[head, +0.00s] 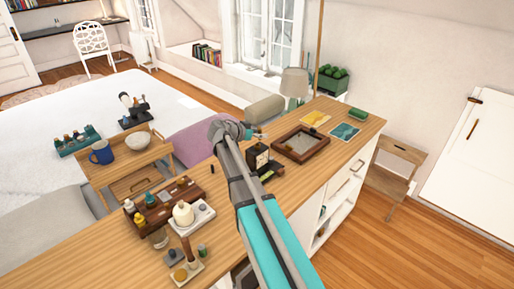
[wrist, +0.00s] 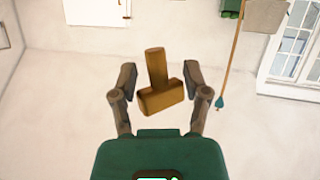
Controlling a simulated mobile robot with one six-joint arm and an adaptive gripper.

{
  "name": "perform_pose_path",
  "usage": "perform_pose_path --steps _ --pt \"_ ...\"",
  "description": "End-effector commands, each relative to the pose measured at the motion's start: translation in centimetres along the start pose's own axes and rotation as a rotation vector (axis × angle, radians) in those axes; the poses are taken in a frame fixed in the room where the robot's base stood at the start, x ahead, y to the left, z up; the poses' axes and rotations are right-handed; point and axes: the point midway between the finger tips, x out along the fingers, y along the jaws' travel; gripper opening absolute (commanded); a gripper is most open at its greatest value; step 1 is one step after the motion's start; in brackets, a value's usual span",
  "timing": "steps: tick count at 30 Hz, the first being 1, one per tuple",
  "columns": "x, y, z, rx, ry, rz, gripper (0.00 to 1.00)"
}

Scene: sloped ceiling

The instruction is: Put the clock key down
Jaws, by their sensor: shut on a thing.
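The clock key (wrist: 160,98) is a brass-brown T-shaped piece in the wrist view. It sits between the two dark fingers of my gripper (wrist: 158,78), which is shut on it. Pale wall and floor areas show behind it. In the head view my gripper (head: 256,133) is small, at the end of my arm above the wooden counter (head: 330,165), and the key cannot be made out there. A small dark clock (head: 258,157) with a pale face stands on the counter just right of my arm.
A framed tray (head: 300,145) and two cards, yellow (head: 314,118) and teal (head: 344,132), lie right of the clock. A dark wooden rack (head: 165,205) and a white stand (head: 190,217) with a kettle-like pot crowd the left. Some bare wood shows between them.

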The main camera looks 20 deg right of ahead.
Motion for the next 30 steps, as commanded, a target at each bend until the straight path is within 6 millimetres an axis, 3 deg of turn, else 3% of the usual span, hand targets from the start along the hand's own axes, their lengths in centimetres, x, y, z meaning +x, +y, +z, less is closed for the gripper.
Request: perform_pose_path --steps 6,22,30 --pt "0.8 -1.6 1.5 0.000 0.000 0.000 0.16" --pt "1.0 -2.0 1.7 0.000 0.000 0.000 0.16" --pt "1.8 -2.9 3.3 0.000 0.000 0.000 0.16"
